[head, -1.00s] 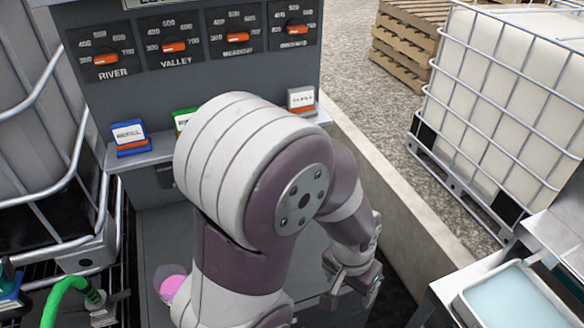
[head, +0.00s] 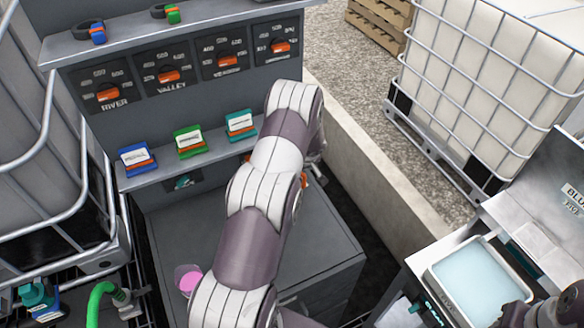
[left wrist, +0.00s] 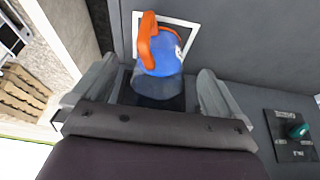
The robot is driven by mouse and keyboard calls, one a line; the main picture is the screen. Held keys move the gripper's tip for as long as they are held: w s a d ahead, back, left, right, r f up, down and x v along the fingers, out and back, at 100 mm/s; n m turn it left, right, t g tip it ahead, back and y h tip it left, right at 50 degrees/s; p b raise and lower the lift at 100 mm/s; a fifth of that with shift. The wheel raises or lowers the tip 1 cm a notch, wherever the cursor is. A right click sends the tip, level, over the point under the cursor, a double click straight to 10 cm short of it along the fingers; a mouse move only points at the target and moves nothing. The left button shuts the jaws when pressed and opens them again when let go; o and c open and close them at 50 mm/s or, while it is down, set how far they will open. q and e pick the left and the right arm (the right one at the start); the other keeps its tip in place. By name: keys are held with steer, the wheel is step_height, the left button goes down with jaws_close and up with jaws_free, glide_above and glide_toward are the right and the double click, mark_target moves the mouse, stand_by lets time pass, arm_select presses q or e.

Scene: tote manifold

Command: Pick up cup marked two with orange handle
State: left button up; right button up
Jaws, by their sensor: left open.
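A blue cup (left wrist: 162,86) with an orange handle (left wrist: 147,42) shows in the left wrist view, against a white-framed square on a grey surface. Part of a white mark shows on its side, but I cannot read it. My left gripper (left wrist: 157,70) is open, with one finger on each side of the cup and gaps visible on both sides. In the head view my left arm hides most of the cup and the gripper; a small orange bit (head: 304,180) shows beside the arm's far end.
A shelf (head: 165,170) holds blue (head: 136,158), green (head: 189,141) and teal (head: 240,123) card holders below orange-knobbed dials. A pink-topped container (head: 188,279) sits on the grey cabinet top. A pale blue tray (head: 480,285) is at right. A concrete curb (head: 375,170) runs beside the cabinet.

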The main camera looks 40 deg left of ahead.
arm_select(q)
steer(key=shift+w+a+r, duration=0.15)
steer(key=shift+w+a, duration=0.1)
steer(key=shift+a, duration=0.55)
steer(key=p+x, duration=0.1)
steer(key=x, duration=0.4)
steer(key=shift+w+a, duration=0.2)
steer(key=shift+a, duration=0.05)
steer(key=shift+s, duration=0.15)
steer(key=c, duration=1.3)
steer(key=shift+d+p, duration=0.1)
steer(key=shift+p, duration=0.2)
